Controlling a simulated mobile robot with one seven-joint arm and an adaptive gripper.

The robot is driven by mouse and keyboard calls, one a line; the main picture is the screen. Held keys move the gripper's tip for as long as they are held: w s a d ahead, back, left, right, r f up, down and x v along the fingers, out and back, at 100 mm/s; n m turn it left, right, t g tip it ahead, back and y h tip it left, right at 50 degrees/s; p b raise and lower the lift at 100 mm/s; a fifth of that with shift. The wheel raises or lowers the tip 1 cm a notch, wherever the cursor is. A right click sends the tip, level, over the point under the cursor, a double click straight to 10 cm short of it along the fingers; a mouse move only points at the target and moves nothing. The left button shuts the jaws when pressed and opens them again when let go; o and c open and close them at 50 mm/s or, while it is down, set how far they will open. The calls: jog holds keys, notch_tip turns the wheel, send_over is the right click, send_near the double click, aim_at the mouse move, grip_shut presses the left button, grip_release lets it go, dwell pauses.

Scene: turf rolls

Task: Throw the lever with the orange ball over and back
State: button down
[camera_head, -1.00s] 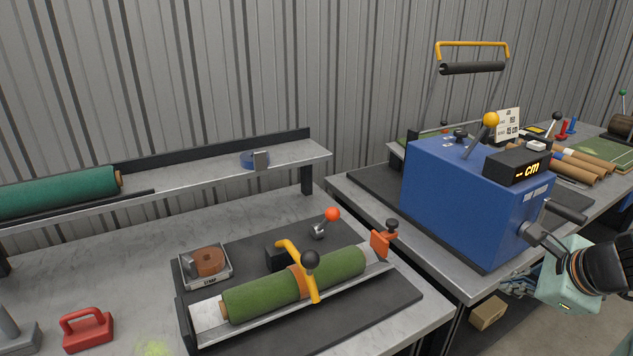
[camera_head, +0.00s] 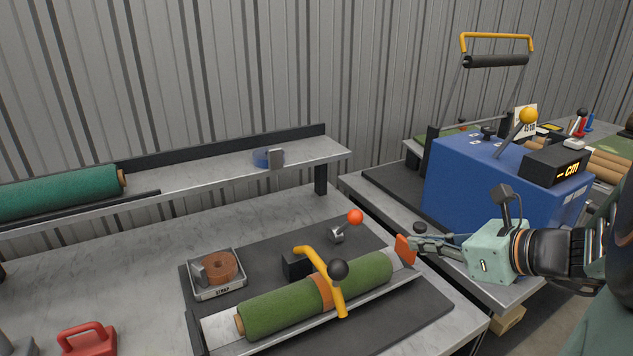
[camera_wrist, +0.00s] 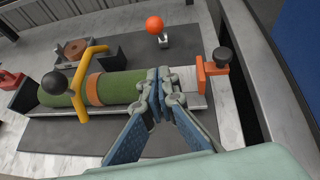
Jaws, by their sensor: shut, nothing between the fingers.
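The lever with the orange ball (camera_head: 355,217) stands at the back of the dark mat, behind the turf roll, its short metal arm tilted up to the right from a small grey base (camera_head: 337,235). In the wrist view the orange ball (camera_wrist: 154,25) is near the top, beyond the fingertips. My gripper (camera_head: 416,243) is to the right of the lever, apart from it, in front of the orange clamp (camera_head: 403,250). In the wrist view its fingers (camera_wrist: 158,75) are closed together and empty.
A green turf roll (camera_head: 290,301) lies in a metal trough, with a yellow arm bearing a black knob (camera_head: 338,270) over it. A tray with brown strap (camera_head: 217,270) sits left. A blue machine (camera_head: 470,185) with a yellow-ball lever (camera_head: 527,116) stands right. A shelf (camera_head: 220,165) runs behind.

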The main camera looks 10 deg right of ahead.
aim_at(361, 222)
jog(key=b+x, duration=0.2)
jog(key=x, duration=0.8)
jog(key=shift+a+f, duration=0.1)
jog(key=shift+f, duration=0.05)
jog(key=shift+w+a+r, duration=0.25)
jog(key=shift+w+a, duration=0.05)
jog(key=shift+w, duration=0.2)
jog(key=shift+w+a+r, duration=0.25)
jog(key=shift+w+a, duration=0.05)
jog(key=shift+w, duration=0.25)
jog(key=shift+w+a+r, duration=0.2)
jog(key=shift+w+a, duration=0.2)
jog(key=shift+w, duration=0.2)
jog(key=shift+r, duration=0.2)
jog(key=shift+w+r+p, duration=0.1)
jog(key=shift+r+p, duration=0.05)
jog(key=shift+p, duration=0.5)
jog(key=shift+w+a+r+g+p, duration=0.15)
jog(key=shift+g+p, duration=0.15)
jog(key=shift+p, duration=0.25)
